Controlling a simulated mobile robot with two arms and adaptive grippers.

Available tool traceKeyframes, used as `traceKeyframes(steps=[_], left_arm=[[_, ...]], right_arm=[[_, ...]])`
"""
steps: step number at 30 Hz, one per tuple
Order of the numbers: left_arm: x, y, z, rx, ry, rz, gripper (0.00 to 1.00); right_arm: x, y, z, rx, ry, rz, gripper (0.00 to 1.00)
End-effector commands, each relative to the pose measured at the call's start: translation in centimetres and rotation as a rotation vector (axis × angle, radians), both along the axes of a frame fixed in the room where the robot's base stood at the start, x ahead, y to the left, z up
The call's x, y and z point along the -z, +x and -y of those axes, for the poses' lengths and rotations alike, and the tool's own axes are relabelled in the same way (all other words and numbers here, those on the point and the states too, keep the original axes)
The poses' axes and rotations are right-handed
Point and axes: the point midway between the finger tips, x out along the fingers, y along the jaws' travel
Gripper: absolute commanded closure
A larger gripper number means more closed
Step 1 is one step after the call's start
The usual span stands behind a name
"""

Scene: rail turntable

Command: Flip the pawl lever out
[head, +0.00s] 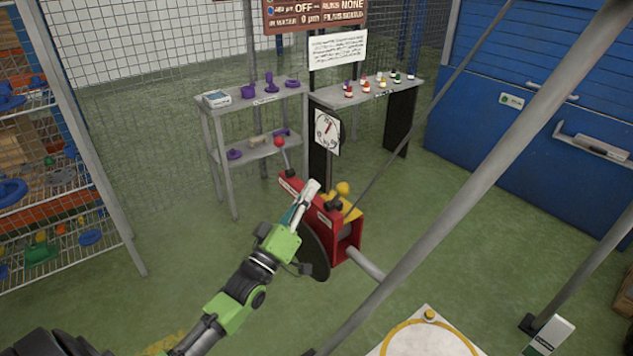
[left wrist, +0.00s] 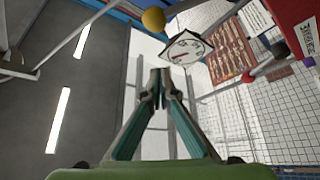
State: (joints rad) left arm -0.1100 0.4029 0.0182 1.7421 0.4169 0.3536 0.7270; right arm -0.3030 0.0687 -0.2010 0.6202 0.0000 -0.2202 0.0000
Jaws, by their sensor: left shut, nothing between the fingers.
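A red winch-like housing (head: 349,244) stands at the centre of the head view, with a dark round disc (head: 313,258) on its near side. A yellow knob (head: 342,188) sits on a yellow part above the housing; a yellow ball also shows in the left wrist view (left wrist: 154,19). A lever with a red ball (head: 280,141) rises behind. I cannot tell which part is the pawl lever. My left gripper (head: 314,184) is shut and empty, just left of the yellow knob; its fingertips meet in the left wrist view (left wrist: 160,72). It partly hides the housing.
A grey shelf (head: 252,102) with purple parts and a bench (head: 370,92) with small bottles stand behind. A dial sign (head: 327,131) hangs between them. A grey diagonal pole (head: 480,185) crosses the right side. A white platform (head: 425,335) lies at the front. Green floor is open at left.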

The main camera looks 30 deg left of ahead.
Motion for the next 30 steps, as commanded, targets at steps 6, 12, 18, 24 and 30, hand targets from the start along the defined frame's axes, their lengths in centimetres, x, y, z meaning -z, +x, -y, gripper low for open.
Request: traceKeyframes(steps=[6, 12, 18, 24, 30], left_arm=[[1.5, -3.2, -0.1, -0.001, 0.0, -0.001, 1.0], [1.7, -4.3, -0.2, -0.001, 0.001, 0.002, 1.0], [1.7, -4.4, -0.2, -0.001, 0.0, 0.002, 1.0], [1.7, -4.4, -0.2, -0.001, 0.0, 0.002, 1.0], [2.0, -4.4, -0.2, -0.003, 0.001, -0.003, 1.0]], right_arm=[[1.0, 0.4, 1.4, -0.005, -0.016, 0.004, 0.58], [1.1, 0.5, 1.9, -0.005, -0.022, 0.005, 0.58], [1.1, 0.4, 1.4, -0.004, -0.016, 0.004, 0.58], [1.1, 0.4, 0.5, 0.0, -0.005, 0.004, 0.58], [1.1, 0.3, 0.2, 0.0, -0.002, 0.004, 0.58]])
